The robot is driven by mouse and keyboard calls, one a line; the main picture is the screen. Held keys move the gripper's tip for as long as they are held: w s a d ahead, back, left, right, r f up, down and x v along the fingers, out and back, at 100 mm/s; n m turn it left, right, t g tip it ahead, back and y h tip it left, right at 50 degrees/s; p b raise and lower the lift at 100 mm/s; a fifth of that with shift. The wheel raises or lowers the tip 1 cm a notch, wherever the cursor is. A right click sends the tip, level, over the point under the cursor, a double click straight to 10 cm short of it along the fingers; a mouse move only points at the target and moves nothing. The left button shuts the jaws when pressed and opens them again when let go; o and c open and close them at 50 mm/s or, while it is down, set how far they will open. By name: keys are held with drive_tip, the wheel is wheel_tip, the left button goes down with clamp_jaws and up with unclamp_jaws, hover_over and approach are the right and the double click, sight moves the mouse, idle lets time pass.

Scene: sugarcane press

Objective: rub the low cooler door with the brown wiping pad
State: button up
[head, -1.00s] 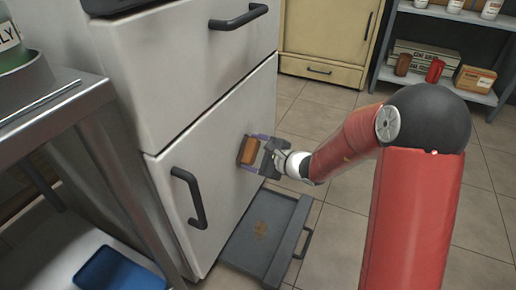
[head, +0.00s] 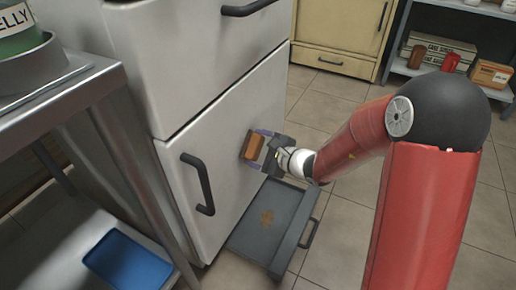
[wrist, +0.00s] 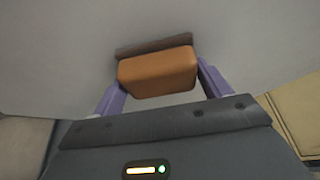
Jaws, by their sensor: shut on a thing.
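My gripper (head: 264,150) is shut on the brown wiping pad (head: 252,146), near the right side of the low cooler door (head: 230,130). In the wrist view the pad (wrist: 157,73) shows an orange-brown block with a darker strip along its far side, held between two purple fingers. The dark strip is at the pale door surface (wrist: 60,50) and appears to touch it. The door is white and closed, with a black handle (head: 198,183) at its left.
A grey tray (head: 240,243) with a brown stain lies on the floor below the door. A metal table (head: 75,85) stands at the left, with a blue tray (head: 128,262) on its lower shelf. A cream cabinet (head: 335,25) and a shelf (head: 440,75) stand behind.

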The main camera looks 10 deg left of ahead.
drive_tip(key=shift+w+d, duration=0.6)
drive_tip(key=shift+w, duration=0.95)
drive_tip(key=shift+w+d, duration=0.55)
drive_tip(key=shift+w, duration=1.05)
drive_tip(key=shift+w+d, duration=0.6)
drive_tip(key=shift+w, duration=0.95)
drive_tip(key=s+d, duration=0.2)
drive_tip(key=d, duration=0.3)
drive_tip(key=shift+d, duration=0.35)
drive_tip(key=shift+s+d, duration=0.3)
drive_tip(key=shift+d, duration=0.4)
drive_tip(key=shift+s+d, duration=0.25)
drive_tip(key=shift+d, duration=0.45)
